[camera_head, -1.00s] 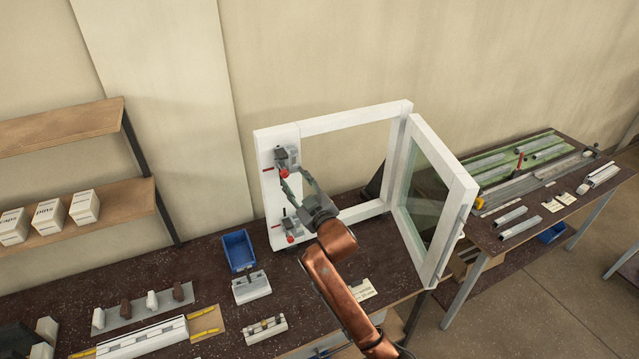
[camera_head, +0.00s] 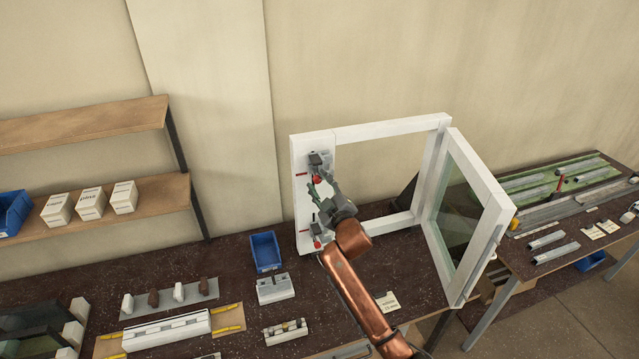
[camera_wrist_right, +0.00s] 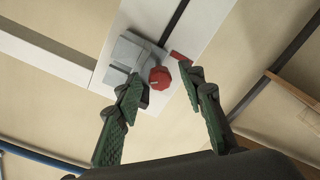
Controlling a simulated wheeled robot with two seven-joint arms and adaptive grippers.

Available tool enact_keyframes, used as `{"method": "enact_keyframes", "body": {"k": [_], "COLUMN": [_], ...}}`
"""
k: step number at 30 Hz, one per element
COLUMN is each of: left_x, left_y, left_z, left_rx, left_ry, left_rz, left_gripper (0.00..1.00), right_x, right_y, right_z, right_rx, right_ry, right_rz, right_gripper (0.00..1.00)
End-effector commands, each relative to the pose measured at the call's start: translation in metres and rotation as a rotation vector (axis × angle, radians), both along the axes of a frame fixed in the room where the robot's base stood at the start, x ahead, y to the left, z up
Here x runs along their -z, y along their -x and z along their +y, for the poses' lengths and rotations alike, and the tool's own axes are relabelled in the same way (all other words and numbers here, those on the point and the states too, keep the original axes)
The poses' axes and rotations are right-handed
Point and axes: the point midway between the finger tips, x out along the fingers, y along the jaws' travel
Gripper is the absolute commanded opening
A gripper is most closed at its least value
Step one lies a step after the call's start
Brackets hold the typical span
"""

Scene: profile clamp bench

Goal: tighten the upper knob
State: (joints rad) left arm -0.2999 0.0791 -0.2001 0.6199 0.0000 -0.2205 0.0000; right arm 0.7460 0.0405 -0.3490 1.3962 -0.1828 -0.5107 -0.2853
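The upper knob (camera_head: 317,181) is small and red, on a grey clamp (camera_head: 319,160) high on the left upright of the white frame (camera_head: 301,205). My right gripper (camera_head: 322,181) is close in front of it. In the right wrist view the red knob (camera_wrist_right: 160,78) shows between and just beyond the spread fingertips of my right gripper (camera_wrist_right: 162,82). The fingers are apart and hold nothing; I cannot tell whether one touches the knob. A lower red knob (camera_head: 317,244) sits on a second clamp below. My left gripper is out of view.
A glazed sash (camera_head: 457,213) stands swung out at the frame's right side. A blue bin (camera_head: 265,251) and grey-white blocks (camera_head: 275,288) are on the dark bench to the left. White boxes (camera_head: 91,203) stand on a wall shelf. The frame's opening is clear.

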Motion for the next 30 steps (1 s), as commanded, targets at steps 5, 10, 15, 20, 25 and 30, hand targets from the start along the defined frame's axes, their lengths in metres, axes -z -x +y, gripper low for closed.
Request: {"method": "enact_keyframes", "body": {"k": [5, 10, 15, 20, 25, 30], "left_x": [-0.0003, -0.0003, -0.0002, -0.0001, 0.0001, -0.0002], "left_y": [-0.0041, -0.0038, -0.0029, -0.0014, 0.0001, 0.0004], "left_z": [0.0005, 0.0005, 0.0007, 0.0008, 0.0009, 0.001], "left_rx": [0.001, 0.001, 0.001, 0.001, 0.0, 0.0], "left_ry": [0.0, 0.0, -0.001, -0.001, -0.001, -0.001], "left_rz": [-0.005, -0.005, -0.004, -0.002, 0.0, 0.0], "left_gripper": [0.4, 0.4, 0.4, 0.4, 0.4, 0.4], "right_x": [0.0001, 0.0001, 0.0001, 0.0001, -0.0001, 0.0], "right_y": [-0.0002, -0.0001, 0.0, 0.0, 0.0, 0.0], "right_z": [0.0, 0.0, -0.0001, -0.0001, -0.0001, 0.0], "right_rx": [0.0, 0.0, 0.0, 0.0, 0.0, -0.001], "right_ry": [0.0, -0.001, -0.001, -0.001, -0.001, -0.014], "right_rz": [0.0, 0.0, 0.0, 0.0, 0.0, 0.005], "right_gripper": [0.37, 0.27, 0.15, 0.04, 0.0, 0.0]}}
